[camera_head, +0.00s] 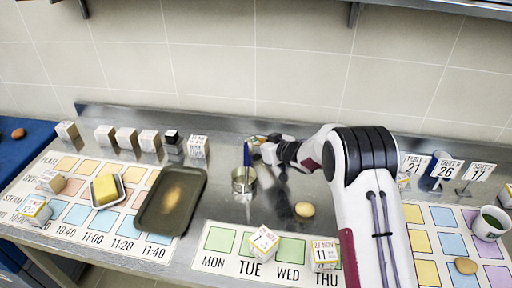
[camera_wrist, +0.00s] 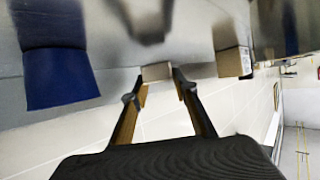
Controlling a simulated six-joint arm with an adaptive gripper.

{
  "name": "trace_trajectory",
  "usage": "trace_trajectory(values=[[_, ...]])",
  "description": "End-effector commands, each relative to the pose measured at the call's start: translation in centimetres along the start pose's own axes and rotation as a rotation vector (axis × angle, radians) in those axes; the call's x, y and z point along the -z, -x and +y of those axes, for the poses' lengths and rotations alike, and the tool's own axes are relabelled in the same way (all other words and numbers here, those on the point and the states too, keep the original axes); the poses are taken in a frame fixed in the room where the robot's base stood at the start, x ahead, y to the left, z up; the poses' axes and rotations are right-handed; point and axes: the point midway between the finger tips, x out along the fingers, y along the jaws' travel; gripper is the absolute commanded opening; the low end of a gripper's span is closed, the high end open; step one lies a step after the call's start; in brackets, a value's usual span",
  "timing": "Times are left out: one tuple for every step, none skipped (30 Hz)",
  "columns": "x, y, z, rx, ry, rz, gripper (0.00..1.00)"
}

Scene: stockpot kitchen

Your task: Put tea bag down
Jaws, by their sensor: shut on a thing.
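My gripper (camera_head: 262,143) is at the back of the steel counter, near the wall, beside the metal cup. In the wrist view its two fingers (camera_wrist: 157,84) are closed on a small pale, boxy thing (camera_wrist: 157,71), which I take to be the tea bag. In the head view the tea bag is small and mostly hidden by the gripper, so I cannot tell whether it touches the counter.
A metal cup (camera_head: 243,184) with a blue-handled tool (camera_head: 246,154) stands just in front of my gripper. A dark tray (camera_head: 154,225) lies left. White boxes (camera_head: 149,140) line the back left. A potato-like item (camera_head: 305,209) lies in front. A cup of green liquid (camera_head: 484,228) stands far right.

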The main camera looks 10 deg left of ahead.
Motion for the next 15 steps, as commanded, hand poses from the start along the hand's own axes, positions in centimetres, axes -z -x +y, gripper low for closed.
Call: trace_trajectory(values=[[-0.54, -0.26, -0.01, 0.0, -0.001, -0.001, 0.15], [-0.81, -0.38, -0.01, 0.0, -0.001, -0.001, 0.15], [-1.1, -0.52, 0.0, 0.0, -0.001, -0.001, 0.15], [-1.26, -0.6, 0.01, -0.001, -0.001, -0.001, 0.15], [-1.36, -0.65, 0.01, -0.001, -0.001, 0.0, 0.15], [-1.44, -0.7, 0.01, -0.001, 0.0, 0.0, 0.15], [-1.46, -0.71, 0.01, -0.001, 0.0, 0.0, 0.15], [-1.47, -0.72, 0.01, -0.001, 0.0, 0.001, 0.15], [-1.46, -0.72, 0.01, -0.001, 0.0, 0.001, 0.15], [-1.45, -0.71, 0.01, -0.001, 0.0, 0.001, 0.15], [-1.45, -0.71, 0.01, -0.001, 0.0, 0.001, 0.15], [-1.46, -0.71, 0.01, -0.001, 0.0, 0.001, 0.15], [-1.46, -0.71, 0.01, -0.001, 0.0, 0.001, 0.15], [-1.46, -0.71, 0.01, -0.001, 0.0, 0.001, 0.15], [-1.48, -0.72, 0.01, -0.001, 0.0, 0.001, 0.15]])
